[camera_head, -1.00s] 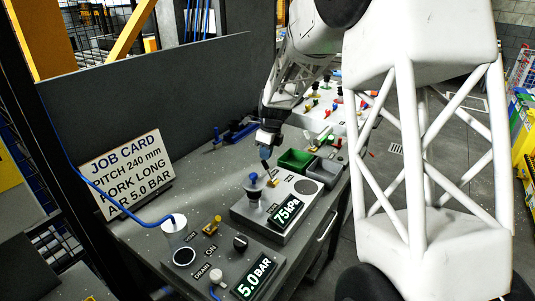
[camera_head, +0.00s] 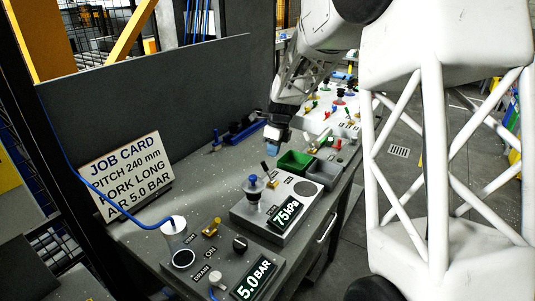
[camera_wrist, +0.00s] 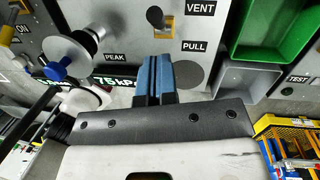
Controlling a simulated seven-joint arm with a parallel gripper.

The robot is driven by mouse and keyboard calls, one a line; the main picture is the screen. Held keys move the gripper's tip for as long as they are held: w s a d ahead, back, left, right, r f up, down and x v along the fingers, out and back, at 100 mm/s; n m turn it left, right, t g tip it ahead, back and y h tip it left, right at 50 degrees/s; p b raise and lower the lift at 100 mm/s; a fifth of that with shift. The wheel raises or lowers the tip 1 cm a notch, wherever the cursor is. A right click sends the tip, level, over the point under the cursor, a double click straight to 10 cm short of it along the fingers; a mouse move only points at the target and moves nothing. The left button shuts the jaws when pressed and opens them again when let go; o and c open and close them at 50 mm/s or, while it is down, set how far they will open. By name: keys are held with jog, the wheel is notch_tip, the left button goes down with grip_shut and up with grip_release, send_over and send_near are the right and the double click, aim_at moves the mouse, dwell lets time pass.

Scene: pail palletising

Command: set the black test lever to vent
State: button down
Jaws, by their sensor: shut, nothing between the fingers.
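The black test lever (camera_head: 265,166) stands on a yellow base on the grey panel with the 75 kPa display (camera_head: 288,211). In the wrist view the lever's black knob (camera_wrist: 155,17) is at top centre, level with the VENT label (camera_wrist: 200,8) and above the PULL label (camera_wrist: 194,46). In the head view the lever leans up and left, towards the far side. My gripper (camera_head: 272,133) hangs above and beyond the lever, apart from it. In the wrist view its blue fingers (camera_wrist: 154,62) are together and empty, just below the lever in the picture.
A suction-cup post with a blue knob (camera_head: 253,183) stands left of the lever. Green (camera_head: 294,160) and grey (camera_head: 324,173) bins sit just right of it. The 5.0 BAR panel (camera_head: 253,279) is nearer, and a job card (camera_head: 125,170) stands at the left.

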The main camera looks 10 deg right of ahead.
notch_tip(320, 180, up, 10)
jog(key=d, duration=0.1)
jog(key=shift+w, duration=0.35)
jog(key=shift+d, duration=0.1)
jog(key=s+a+r+n+t+h, duration=0.1)
jog(key=s+r+n, duration=0.2)
jog(key=s+n, duration=0.55)
jog(key=s+a+r+n+t, duration=0.15)
jog(key=s+n, duration=0.25)
jog(key=s, duration=1)
jog(key=s+f+n, duration=0.2)
jog(key=s+n, duration=0.4)
jog(key=s, duration=0.6)
jog(key=s+f+n+h, duration=0.1)
jog(key=s+n, duration=0.5)
jog(key=s, duration=0.6)
jog(key=shift+d+f+n, duration=0.35)
jog(key=shift+f, duration=0.35)
jog(key=shift+t, duration=0.25)
